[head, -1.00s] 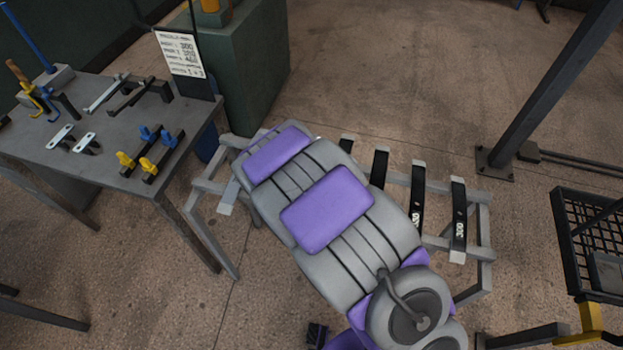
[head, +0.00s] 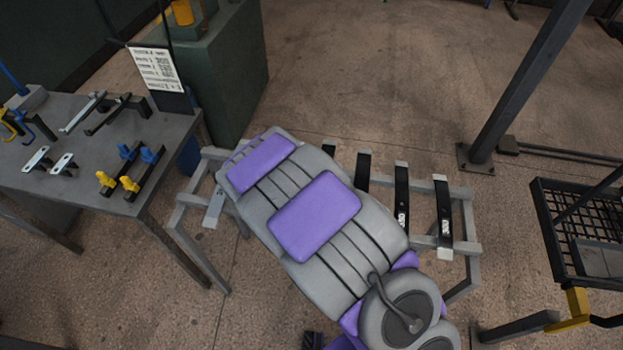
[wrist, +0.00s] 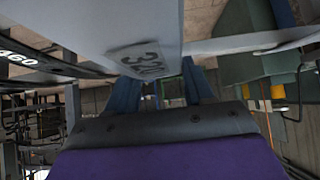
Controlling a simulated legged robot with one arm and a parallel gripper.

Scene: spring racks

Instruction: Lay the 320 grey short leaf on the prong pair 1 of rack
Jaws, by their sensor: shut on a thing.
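In the wrist view a grey leaf (wrist: 150,30) marked 320 fills the top, close above my gripper (wrist: 162,88). My blue fingers stand at its lower edge and are shut on it; the contact itself is partly hidden. In the head view my arm covers the gripper and much of the rack (head: 470,249). A short grey strip (head: 214,206) shows at the rack's left end, beside my arm; I cannot tell whether it is the held leaf or whether it rests on prongs. Several black leaves (head: 402,195) lie across the rack's right part.
A grey table (head: 110,190) with clamps and small tools stands at left. A printed sign (head: 154,66) stands at its back corner near a green cabinet (head: 228,85). A dark post (head: 520,90) and a black mesh basket (head: 575,225) are at right. Floor behind the rack is clear.

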